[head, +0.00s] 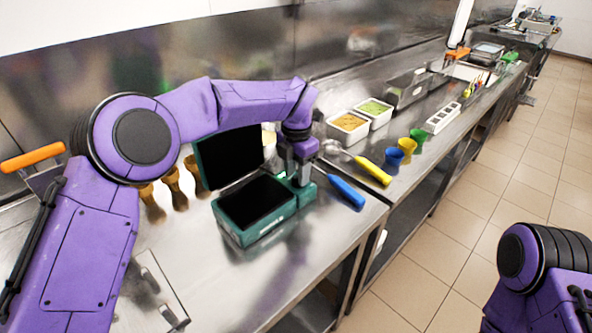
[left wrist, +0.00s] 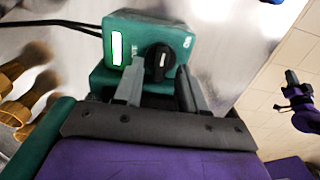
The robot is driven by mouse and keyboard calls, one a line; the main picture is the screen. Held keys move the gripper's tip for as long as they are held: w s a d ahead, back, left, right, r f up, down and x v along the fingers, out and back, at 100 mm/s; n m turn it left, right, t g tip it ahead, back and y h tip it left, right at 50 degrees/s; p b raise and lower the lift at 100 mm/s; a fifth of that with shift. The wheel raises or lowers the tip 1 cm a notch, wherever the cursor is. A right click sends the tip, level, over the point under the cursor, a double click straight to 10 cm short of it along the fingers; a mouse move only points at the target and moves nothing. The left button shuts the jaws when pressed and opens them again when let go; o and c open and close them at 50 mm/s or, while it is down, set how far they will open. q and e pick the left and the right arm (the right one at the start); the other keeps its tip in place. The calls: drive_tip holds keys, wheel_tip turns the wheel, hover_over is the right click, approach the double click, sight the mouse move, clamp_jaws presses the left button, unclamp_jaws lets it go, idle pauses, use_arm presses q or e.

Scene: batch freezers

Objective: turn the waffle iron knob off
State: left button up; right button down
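The green waffle iron (head: 240,228) stands on the steel counter with its dark lid (head: 228,158) raised. Its green control box (head: 307,191) is on its right side. In the left wrist view the control box (left wrist: 146,30) carries a round black knob (left wrist: 160,60) with a white mark, and a bright white rectangle to its left. My left gripper (head: 301,178) is at the control box. Its two fingers (left wrist: 159,70) are apart, one on each side of the knob; I cannot tell whether they touch it. A small part of my right arm (left wrist: 303,105) shows at the right edge; its finger state is unclear.
A blue-handled tool (head: 346,192) and a yellow-handled scoop (head: 372,170) lie right of the iron. Blue (head: 393,158), yellow (head: 407,147) and green cups (head: 417,136) stand further back.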

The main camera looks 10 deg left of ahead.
use_arm(q)
clamp_jaws()
drive_tip(key=shift+f+n, duration=0.1)
drive_tip(key=shift+n, duration=0.2)
drive_tip(key=n+b, duration=0.2)
drive_tip(key=shift+d+f+n, duration=0.1)
drive_tip(key=shift+n, duration=0.2)
drive_tip(key=n+b, duration=0.2)
drive_tip(key=n, duration=0.3)
drive_tip(key=shift+d+b, duration=0.1)
drive_tip(key=shift+b, duration=0.25)
drive_tip(key=n+b, duration=0.3)
drive_tip(key=n, duration=0.3)
drive_tip(key=shift+w+d, duration=0.1)
drive_tip(key=shift+n+b, duration=1.05)
drive_tip(key=shift+n, duration=0.85)
drive_tip(key=shift+w, duration=0.1)
